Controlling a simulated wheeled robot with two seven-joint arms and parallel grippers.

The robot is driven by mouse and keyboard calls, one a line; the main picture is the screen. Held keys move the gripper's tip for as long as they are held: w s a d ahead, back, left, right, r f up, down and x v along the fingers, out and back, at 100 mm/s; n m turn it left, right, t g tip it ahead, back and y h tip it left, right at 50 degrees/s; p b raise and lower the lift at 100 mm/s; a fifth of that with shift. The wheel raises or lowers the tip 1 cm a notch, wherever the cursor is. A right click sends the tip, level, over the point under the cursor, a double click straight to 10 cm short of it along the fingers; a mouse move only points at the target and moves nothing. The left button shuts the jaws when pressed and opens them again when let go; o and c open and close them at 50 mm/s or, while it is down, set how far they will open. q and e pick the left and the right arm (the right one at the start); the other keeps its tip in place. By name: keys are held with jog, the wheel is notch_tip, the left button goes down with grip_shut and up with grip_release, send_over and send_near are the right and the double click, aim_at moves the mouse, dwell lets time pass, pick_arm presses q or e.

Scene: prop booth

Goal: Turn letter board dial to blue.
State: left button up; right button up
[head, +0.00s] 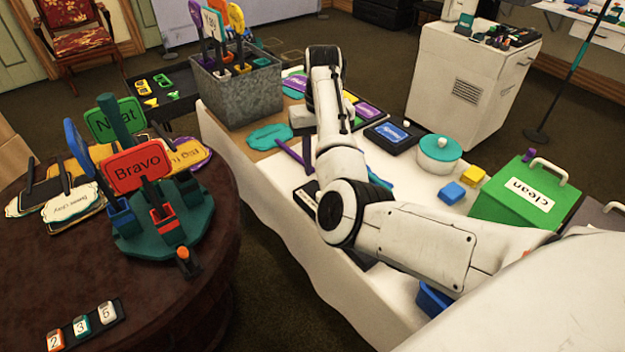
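I cannot make out a letter board or its dial for certain. A round green stand (143,240) on the dark round table carries upright signs: a red "Bravo" sign (137,167), a green "Neat" sign (112,121) and a blue one (77,143). A peg with an orange top (183,255) stands at its front edge. My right arm comes in from the right and bends up over the white-covered table; its fingers do not show. My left arm and gripper are out of view.
The white-covered table (293,247) holds a grey bin (235,92) of paddles, a teal-lidded pot (438,154), blue and yellow blocks and a green "clean" box (522,195). The round table (180,315) has a strip of number tiles (83,325). Dark floor separates the tables.

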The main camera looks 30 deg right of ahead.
jog(key=f, duration=0.9)
jog(key=shift+s, duration=0.2)
grip_shut()
jog(key=shift+m, duration=0.3)
jog(key=m, duration=0.5)
jog(key=shift+m, duration=0.3)
jog(key=m, duration=1.1)
jog(key=shift+m, duration=0.4)
jog(key=m, duration=0.5)
jog(key=shift+r+m, duration=0.1)
jog(key=shift+m, duration=0.3)
